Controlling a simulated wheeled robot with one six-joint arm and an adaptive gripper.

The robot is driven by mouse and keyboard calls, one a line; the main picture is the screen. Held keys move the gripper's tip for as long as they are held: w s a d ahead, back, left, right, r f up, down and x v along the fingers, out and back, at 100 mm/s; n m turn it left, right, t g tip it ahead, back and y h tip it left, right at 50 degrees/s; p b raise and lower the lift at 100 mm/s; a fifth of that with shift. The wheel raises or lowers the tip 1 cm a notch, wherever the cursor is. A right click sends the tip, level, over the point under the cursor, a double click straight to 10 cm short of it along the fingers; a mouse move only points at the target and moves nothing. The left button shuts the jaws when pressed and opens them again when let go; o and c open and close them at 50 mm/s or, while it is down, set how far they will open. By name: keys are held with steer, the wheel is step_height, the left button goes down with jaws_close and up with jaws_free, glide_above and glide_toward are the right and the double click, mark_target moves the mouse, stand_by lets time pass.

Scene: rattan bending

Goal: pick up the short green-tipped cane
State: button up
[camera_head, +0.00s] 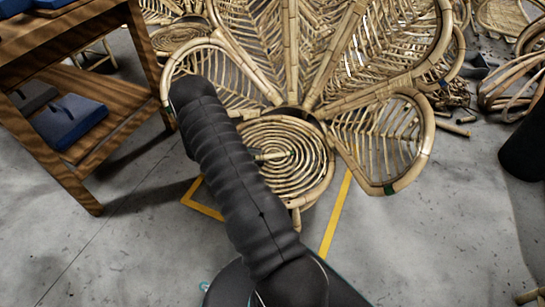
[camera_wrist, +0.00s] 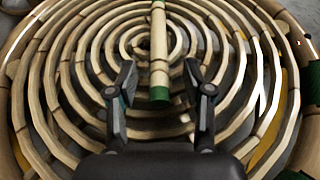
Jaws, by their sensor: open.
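The short green-tipped cane (camera_wrist: 158,45) is pale and jointed, with a dark green tip at its near end. It lies over the round spiral rattan seat (camera_wrist: 60,100) in the wrist view and runs up out of the top of that picture. My gripper (camera_wrist: 158,80) is open, one finger on each side of the cane near its green end, with gaps on both sides. In the head view a short piece of the cane (camera_head: 270,156) shows on the seat (camera_head: 312,185), partly hidden by my arm. My gripper is hidden there.
A fan-shaped rattan chair back (camera_head: 340,55) with petal-like sides rises around the seat. A wooden shelf table (camera_head: 75,175) with blue items stands at left. Loose cane coils (camera_head: 515,85) and a dark cylinder (camera_head: 523,150) are at right. The near right floor is mostly clear.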

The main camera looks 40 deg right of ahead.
jaws_close()
steer(key=shift+r, duration=0.1)
